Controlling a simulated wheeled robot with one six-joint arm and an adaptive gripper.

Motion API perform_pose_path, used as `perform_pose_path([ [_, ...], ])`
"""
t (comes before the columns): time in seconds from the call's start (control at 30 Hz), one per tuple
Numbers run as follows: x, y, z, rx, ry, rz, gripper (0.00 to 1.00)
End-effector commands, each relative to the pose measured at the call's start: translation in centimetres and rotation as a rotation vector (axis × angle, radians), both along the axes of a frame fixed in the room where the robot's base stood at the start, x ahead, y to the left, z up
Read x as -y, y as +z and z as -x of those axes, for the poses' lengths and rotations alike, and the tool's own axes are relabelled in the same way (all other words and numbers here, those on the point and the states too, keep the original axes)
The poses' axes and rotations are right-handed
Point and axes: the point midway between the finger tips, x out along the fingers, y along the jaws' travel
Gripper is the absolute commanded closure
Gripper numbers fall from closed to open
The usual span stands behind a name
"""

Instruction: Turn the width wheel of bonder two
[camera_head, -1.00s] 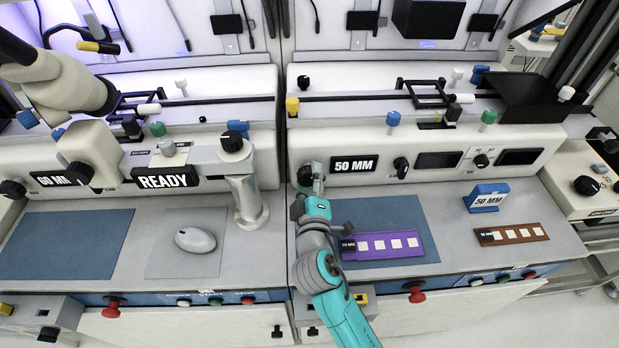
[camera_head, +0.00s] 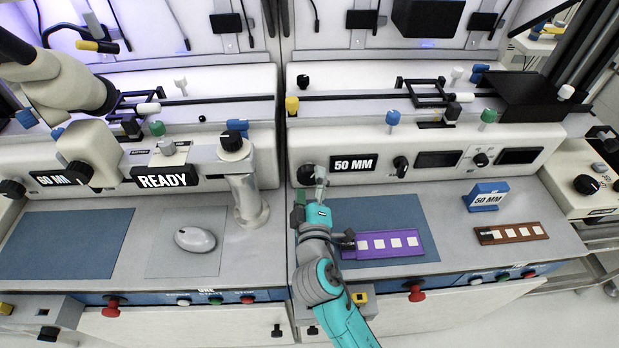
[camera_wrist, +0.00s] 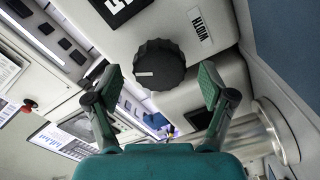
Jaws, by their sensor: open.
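The width wheel is a black ribbed knob (camera_wrist: 159,65) with a white pointer line, beside a WIDTH label (camera_wrist: 200,25) in the wrist view. In the head view the wheel (camera_head: 306,174) sits on the right machine's front panel, left of its 50 MM display (camera_head: 353,165), partly hidden by my gripper. My gripper (camera_wrist: 158,88) is open, with one green fingertip on each side of the wheel as seen in the wrist view. Gaps show between the pads and the wheel. In the head view my gripper (camera_head: 311,190) is just in front of the panel.
A purple strip (camera_head: 383,254) lies on the blue mat (camera_head: 395,213) right of my arm. A brown strip (camera_head: 511,243) and a blue 50 MM block (camera_head: 486,196) stand further right. A silver post (camera_head: 247,200) stands left of the gripper.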

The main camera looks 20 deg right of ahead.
Motion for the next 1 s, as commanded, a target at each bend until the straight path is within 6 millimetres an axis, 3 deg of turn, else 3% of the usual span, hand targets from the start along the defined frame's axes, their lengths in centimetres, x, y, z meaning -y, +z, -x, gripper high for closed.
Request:
perform_pose_path([
  [0.3, -2.1, -0.1, 6.1, -0.004, 0.004, 0.001, 0.18],
  [0.5, -2.9, -0.1, 8.6, -0.003, 0.003, 0.0, 0.18],
  [1.0, -3.1, 0.0, 9.6, -0.001, 0.0, -0.001, 0.18],
])
